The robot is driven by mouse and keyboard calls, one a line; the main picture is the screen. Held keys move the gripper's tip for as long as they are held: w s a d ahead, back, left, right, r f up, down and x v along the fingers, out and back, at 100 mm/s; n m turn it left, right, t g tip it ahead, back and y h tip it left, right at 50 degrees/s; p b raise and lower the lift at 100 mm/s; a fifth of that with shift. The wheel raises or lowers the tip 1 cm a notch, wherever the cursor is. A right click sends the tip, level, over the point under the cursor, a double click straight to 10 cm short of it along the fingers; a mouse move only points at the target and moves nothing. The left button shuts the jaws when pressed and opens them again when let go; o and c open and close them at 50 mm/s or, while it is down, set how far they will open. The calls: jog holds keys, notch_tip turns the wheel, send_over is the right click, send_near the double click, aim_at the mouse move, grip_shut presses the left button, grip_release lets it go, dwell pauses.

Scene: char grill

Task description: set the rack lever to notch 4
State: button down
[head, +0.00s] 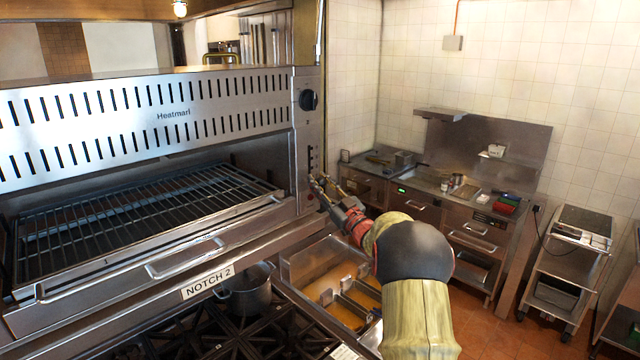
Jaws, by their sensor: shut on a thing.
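The Heatmari char grill fills the left of the head view, with a wire rack (140,215) in its opening. A dark column of notches (310,158) runs down the right end panel. My gripper (320,184) is at the lower part of that column, coming from the right. It is shut on what appears to be the rack lever, which is mostly hidden by the fingers. A plate on the front ledge reads "NOTCH 2" (207,282).
A black knob (309,99) sits above the notches on the same panel. A pot (246,292) stands on the burners below. A fryer basin (325,275) is under my arm. A steel counter (455,195) and a trolley (570,265) stand at the right.

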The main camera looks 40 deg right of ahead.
notch_tip(320, 180, up, 10)
jog(key=shift+r+b, duration=0.25)
jog(key=shift+b, duration=0.5)
jog(key=c, duration=1.8)
grip_release()
jog(key=shift+c, duration=0.2)
jog(key=shift+o, duration=1.3)
jog(key=shift+s, duration=0.1)
jog(key=shift+o, duration=0.9)
jog(key=shift+f, duration=0.1)
jog(key=v, duration=1.2)
